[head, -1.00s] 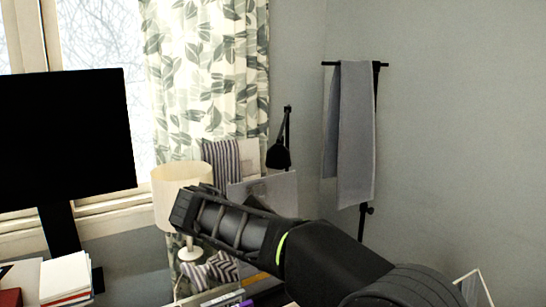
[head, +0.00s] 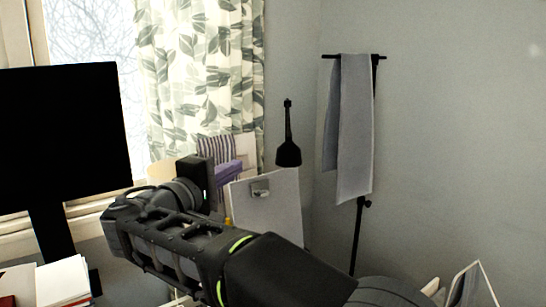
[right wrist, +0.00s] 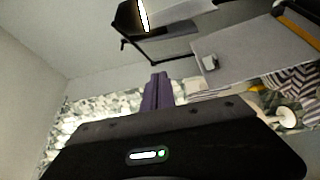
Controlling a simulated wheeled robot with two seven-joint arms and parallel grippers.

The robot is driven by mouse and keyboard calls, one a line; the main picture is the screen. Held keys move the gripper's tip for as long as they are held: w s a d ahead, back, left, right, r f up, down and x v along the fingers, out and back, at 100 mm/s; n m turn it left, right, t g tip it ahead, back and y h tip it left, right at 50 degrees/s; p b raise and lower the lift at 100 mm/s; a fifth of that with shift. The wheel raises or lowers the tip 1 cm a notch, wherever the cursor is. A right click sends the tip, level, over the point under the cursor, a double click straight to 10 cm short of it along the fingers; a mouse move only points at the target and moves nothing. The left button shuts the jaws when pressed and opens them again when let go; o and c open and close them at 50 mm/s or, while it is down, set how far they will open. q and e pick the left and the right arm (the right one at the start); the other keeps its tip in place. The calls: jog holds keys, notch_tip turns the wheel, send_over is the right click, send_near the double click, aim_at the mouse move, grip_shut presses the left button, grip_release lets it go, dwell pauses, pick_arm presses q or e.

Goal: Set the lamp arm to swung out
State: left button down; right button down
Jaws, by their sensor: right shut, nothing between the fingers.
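The black wall lamp (head: 288,154) hangs in the head view between the curtain and the towel, its shade low and its arm rising to the wall above. In the right wrist view the lamp's shade (right wrist: 128,18) shows at the top with a bright opening, and its thin black arm runs below it. My right gripper (head: 232,170) has purple fingers, left of the lamp and lower, apart from it. Its fingers (right wrist: 155,92) are closed together and empty in the right wrist view. My left gripper is not in view.
A grey board (head: 270,205) with a clip stands below the lamp. A grey towel (head: 350,130) hangs on a black stand at right. A monitor (head: 60,135) and books (head: 62,282) are at left. A cream table lamp (head: 160,172) is mostly hidden behind my right gripper.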

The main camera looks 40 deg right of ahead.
aim_at(288, 130)
jog(key=w+d+p, duration=0.1)
jog(key=d+p, duration=0.3)
jog(key=d, duration=0.7)
dwell(0.3)
